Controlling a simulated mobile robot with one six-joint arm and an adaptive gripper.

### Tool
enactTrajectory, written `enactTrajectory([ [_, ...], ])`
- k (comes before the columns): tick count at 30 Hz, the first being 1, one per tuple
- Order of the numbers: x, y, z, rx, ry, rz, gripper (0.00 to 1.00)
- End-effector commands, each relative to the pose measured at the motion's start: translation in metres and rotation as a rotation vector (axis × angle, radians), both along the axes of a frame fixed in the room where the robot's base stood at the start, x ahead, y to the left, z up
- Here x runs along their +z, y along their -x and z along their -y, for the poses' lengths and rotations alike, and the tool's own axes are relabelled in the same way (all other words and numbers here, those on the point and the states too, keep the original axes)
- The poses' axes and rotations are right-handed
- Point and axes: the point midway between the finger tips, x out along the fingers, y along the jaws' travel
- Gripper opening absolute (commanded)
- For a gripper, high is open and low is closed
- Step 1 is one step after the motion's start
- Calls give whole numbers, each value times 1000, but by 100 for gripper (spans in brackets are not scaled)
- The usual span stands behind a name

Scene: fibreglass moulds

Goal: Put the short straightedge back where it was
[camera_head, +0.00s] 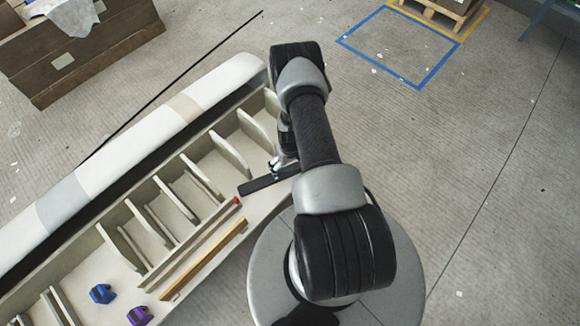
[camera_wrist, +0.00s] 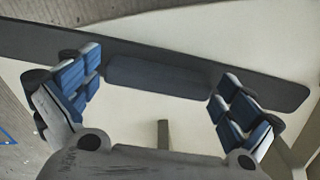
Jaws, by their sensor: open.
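A dark flat bar, which looks like the short straightedge (camera_head: 258,185), lies on the pale surface at the mould's right end. In the wrist view the straightedge (camera_wrist: 285,92) runs across the picture, with a raised grey block (camera_wrist: 160,78) on it. My gripper (camera_wrist: 157,82) is open, its blue-padded fingers apart near the two ends of this block. I cannot tell whether they touch it. In the head view my gripper (camera_head: 284,162) is small and partly hidden by my arm.
The pale ribbed mould (camera_head: 240,155) stands behind the bar. A yellow bar (camera_head: 205,260) and a thin red-ended bar (camera_head: 205,232) lie to the left. A blue clamp (camera_head: 102,293) and a purple clamp (camera_head: 139,316) sit at lower left. Floor at right is clear.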

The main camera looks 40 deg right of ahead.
Motion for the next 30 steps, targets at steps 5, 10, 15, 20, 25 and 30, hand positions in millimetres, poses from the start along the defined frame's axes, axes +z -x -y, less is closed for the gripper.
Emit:
enactTrajectory([
  [5, 0, 0, 0, 0, 0, 0, 100],
  [10, 9, -1, 0, 0, 0, 1, 100],
  [15, 44, -1, 1, 0, 2, 2, 100],
  [20, 80, -1, 1, 0, 2, 3, 100],
  [25, 108, -1, 0, 0, 1, 2, 100],
  [30, 124, -1, 0, 1, 1, 2, 100],
])
